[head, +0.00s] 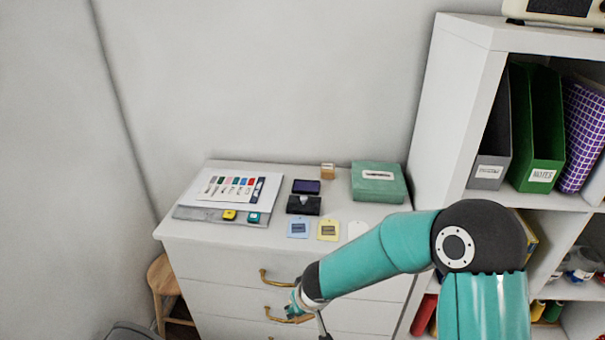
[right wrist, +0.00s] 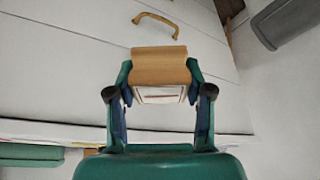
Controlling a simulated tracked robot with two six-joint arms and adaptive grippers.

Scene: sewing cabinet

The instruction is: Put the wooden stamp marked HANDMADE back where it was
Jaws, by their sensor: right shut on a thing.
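My right gripper (right wrist: 158,78) is shut on a wooden stamp (right wrist: 158,60) with a rounded wooden body and a pale face bearing a reddish mark. I cannot read the mark. In the right wrist view the stamp is in front of the white drawer fronts, apart from the cabinet top. In the head view the right arm reaches down in front of the drawers, and the held stamp cannot be made out clearly. Another small wooden block (head: 327,171) stands at the back of the white cabinet top (head: 258,240). My left gripper is not in view.
On the cabinet top are an open purple ink pad (head: 306,187), a green box (head: 378,182), a blue tag (head: 298,228), a yellow tag (head: 328,230), a white tag (head: 357,229) and a swatch card (head: 222,187). A white shelf unit (head: 455,105) stands on the right. A wooden stool (head: 163,280) is at left.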

